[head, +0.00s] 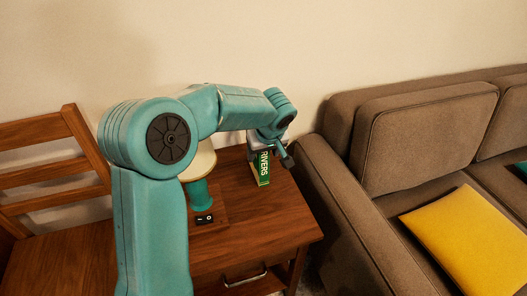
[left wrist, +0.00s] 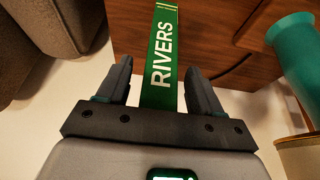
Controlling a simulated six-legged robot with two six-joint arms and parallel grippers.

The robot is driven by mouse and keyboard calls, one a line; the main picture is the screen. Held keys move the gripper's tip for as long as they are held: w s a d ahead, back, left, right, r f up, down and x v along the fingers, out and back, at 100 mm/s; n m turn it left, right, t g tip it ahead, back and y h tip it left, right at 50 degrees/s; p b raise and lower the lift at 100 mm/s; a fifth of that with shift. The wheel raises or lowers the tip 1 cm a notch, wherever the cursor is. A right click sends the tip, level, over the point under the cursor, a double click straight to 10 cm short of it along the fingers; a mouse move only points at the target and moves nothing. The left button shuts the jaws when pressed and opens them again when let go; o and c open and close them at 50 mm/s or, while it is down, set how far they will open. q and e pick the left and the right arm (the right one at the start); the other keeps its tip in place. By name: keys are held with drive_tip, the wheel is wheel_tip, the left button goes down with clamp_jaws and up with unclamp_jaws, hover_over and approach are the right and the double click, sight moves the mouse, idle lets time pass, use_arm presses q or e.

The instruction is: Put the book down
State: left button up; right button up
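The book (head: 263,169) has a green spine with white letters reading RIVERS. In the head view it stands upright at the back right of the wooden side table (head: 285,228); its lower edge appears to be on the top. In the left wrist view the book's spine (left wrist: 162,50) runs between the two fingers of my left gripper (left wrist: 160,80). A gap shows on each side of the spine, so the fingers look open around it. In the head view my left gripper (head: 270,147) is at the book's upper end, partly hiding it. My right gripper is not in view.
A teal lamp (head: 197,192) with a cream top stands left of the book, partly behind my arm. A wooden chair (head: 45,160) is at left. A brown sofa (head: 345,205) with a yellow cushion (head: 465,240) is at right. The table's front right top is clear.

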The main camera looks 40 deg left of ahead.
use_arm(q)
drive_tip(key=p+v, duration=0.3)
drive_tip(key=v, duration=0.9)
idle(0.4)
